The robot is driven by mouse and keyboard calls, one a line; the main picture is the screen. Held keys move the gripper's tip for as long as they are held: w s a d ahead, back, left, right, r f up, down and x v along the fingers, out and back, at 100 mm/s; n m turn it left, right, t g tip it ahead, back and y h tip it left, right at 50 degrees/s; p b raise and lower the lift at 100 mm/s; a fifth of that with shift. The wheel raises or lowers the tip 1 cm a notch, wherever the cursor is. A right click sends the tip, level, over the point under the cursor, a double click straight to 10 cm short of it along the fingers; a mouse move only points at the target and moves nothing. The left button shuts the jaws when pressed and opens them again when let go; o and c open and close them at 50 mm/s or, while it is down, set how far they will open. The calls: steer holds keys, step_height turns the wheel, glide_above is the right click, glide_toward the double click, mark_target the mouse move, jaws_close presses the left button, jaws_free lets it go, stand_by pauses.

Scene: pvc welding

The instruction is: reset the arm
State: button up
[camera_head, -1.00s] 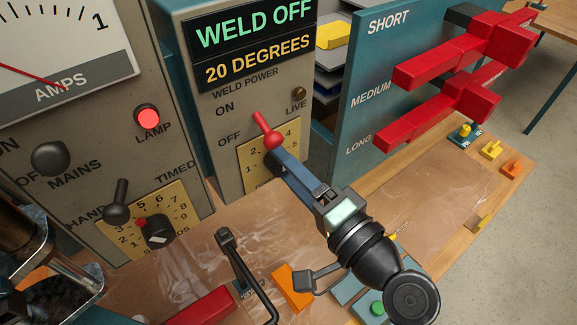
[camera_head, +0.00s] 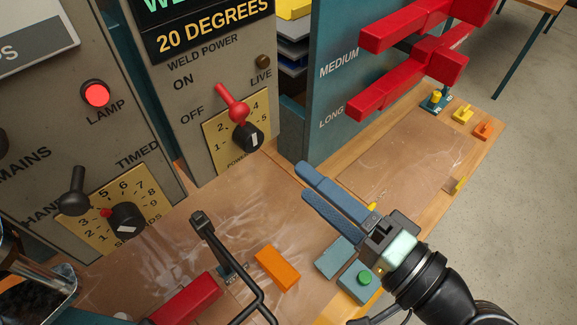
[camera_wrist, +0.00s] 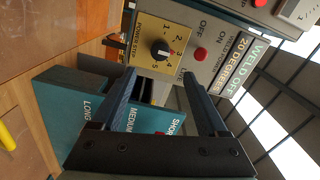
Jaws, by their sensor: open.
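My gripper (camera_head: 322,195) is open and empty. In the head view its two blue fingers reach up and left over the wooden bench, apart from the weld power panel (camera_head: 192,95). The red weld power switch (camera_head: 232,103) sits on that panel above a black knob (camera_head: 247,138) on a yellow dial plate. In the wrist view, the fingers (camera_wrist: 165,95) frame the panel ahead, with the black knob (camera_wrist: 160,50) and a red switch tip (camera_wrist: 200,54) visible beyond them.
A teal rack (camera_head: 335,60) marked MEDIUM and LONG carries red T-shaped pieces (camera_head: 410,85) to the right. An orange block (camera_head: 277,267), teal blocks (camera_head: 335,257) and a black bent handle (camera_head: 235,265) are on the bench. The brown sheet (camera_head: 415,160) at right is clear.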

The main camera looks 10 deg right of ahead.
steer(key=shift+v, duration=0.95)
steer(key=w+a+r+n+t+h+p, duration=0.1)
steer(key=w+r+n+t+h, duration=0.1)
steer(key=w+r, duration=0.35)
steer(key=w+a+r+n+t+h+p, duration=0.1)
steer(key=w+r+n+t+h, duration=0.15)
steer(key=r, duration=0.55)
steer(key=w+a+r+n+t+h+p, duration=0.1)
steer(key=w+a+r+h, duration=0.1)
steer(key=w+r, duration=0.35)
steer(key=s+a+r+n+t+h, duration=0.1)
steer(key=s+r, duration=0.4)
steer(key=r, duration=0.6)
steer(key=s+a+r+n+t+h, duration=0.2)
steer(key=s+r+t, duration=0.3)
steer(key=r, duration=0.5)
steer(key=shift+a+r+t+h+p, duration=0.4)
steer(key=shift+a+t+h, duration=0.15)
steer(key=shift+a+t, duration=0.1)
steer(key=shift+s+f, duration=0.1)
steer(key=shift+s, duration=0.05)
